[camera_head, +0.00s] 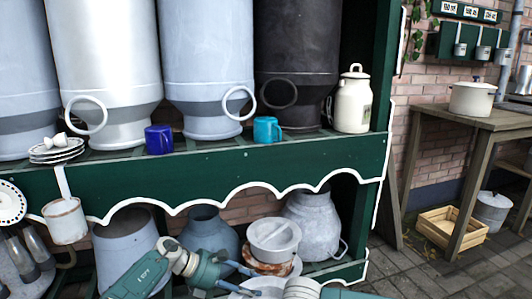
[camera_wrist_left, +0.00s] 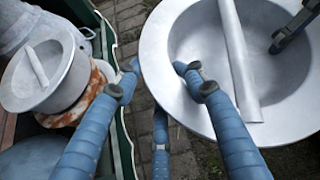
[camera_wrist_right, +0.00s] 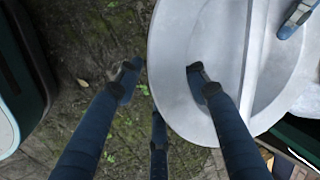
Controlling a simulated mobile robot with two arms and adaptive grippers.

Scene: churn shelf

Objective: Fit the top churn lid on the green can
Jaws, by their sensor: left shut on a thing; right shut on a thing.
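A grey churn lid (camera_wrist_left: 275,75) with a bar handle is held between both my grippers, off the shelf. My left gripper (camera_wrist_left: 158,80) is shut on its rim, one finger inside and others outside. My right gripper (camera_wrist_right: 160,80) is shut on the opposite rim. In the head view, part of the lid (camera_head: 268,284) shows at the bottom edge. A similar lid (camera_head: 274,235) lies on a rusty-rimmed piece on the lower shelf.
The green shelf (camera_head: 230,168) has a scalloped white edge above the lower row. A grey churn (camera_head: 312,222) stands at right and a blue-grey can (camera_head: 122,245) at left. Large churns, mugs and plates fill the upper shelf. Paved floor (camera_head: 410,280) lies free at right.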

